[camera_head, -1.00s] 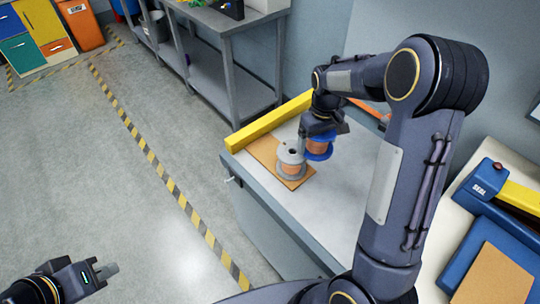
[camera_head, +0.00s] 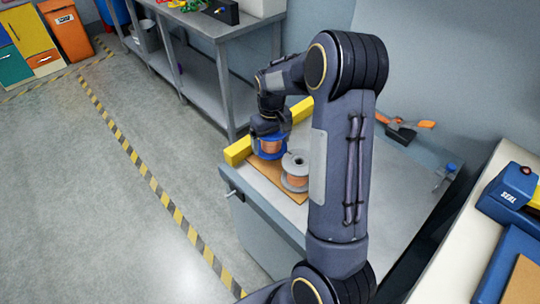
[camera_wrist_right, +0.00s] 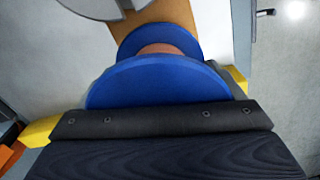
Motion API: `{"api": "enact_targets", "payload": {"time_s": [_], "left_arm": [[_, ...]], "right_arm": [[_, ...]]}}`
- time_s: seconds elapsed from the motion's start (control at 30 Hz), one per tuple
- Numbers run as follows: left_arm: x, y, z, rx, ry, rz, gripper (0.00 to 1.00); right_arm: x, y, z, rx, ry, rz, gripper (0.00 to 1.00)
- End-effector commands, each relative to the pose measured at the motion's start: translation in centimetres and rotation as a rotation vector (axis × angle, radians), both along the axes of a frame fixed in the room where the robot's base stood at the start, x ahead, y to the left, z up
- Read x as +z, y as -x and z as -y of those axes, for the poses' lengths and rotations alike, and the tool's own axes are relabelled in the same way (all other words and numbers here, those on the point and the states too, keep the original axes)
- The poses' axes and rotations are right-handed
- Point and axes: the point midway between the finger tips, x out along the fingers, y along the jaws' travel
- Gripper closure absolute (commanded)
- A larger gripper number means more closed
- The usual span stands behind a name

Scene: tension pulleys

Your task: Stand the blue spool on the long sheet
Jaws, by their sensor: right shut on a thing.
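The blue spool (camera_head: 270,147), with blue flanges and a copper-coloured winding, is in my right gripper (camera_head: 267,134). It is upright over the far left part of the long brown sheet (camera_head: 293,194). I cannot tell whether its lower flange touches the sheet. In the right wrist view the blue spool (camera_wrist_right: 160,85) fills the middle, and the jaws at the bottom are shut on it. The sheet (camera_wrist_right: 150,18) shows beyond it. A grey spool (camera_head: 294,161) stands on the sheet just right of the blue one. My left gripper is out of view.
A yellow bar (camera_head: 238,150) runs along the table's far left edge, close to the blue spool. An orange-and-black tool (camera_head: 405,130) lies at the back right of the table. The grey tabletop (camera_head: 385,180) right of my arm is mostly clear.

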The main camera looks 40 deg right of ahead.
Motion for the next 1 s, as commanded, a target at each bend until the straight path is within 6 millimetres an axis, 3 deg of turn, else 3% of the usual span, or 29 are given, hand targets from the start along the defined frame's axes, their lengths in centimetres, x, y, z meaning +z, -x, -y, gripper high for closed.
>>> {"api": "enact_targets", "payload": {"time_s": [0.5,0.87,0.9,1.0], "left_arm": [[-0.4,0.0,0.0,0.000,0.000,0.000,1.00],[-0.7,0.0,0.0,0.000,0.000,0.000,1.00],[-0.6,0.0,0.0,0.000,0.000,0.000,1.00],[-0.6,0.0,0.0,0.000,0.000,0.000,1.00]], "right_arm": [[-5.0,-0.1,0.0,0.001,-0.001,0.002,0.58],[-5.5,-0.1,0.0,0.001,-0.001,0.003,0.58],[-5.5,0.0,-0.1,0.001,-0.001,0.001,0.08],[-5.4,0.0,-0.1,0.001,-0.001,0.000,0.00]]}}
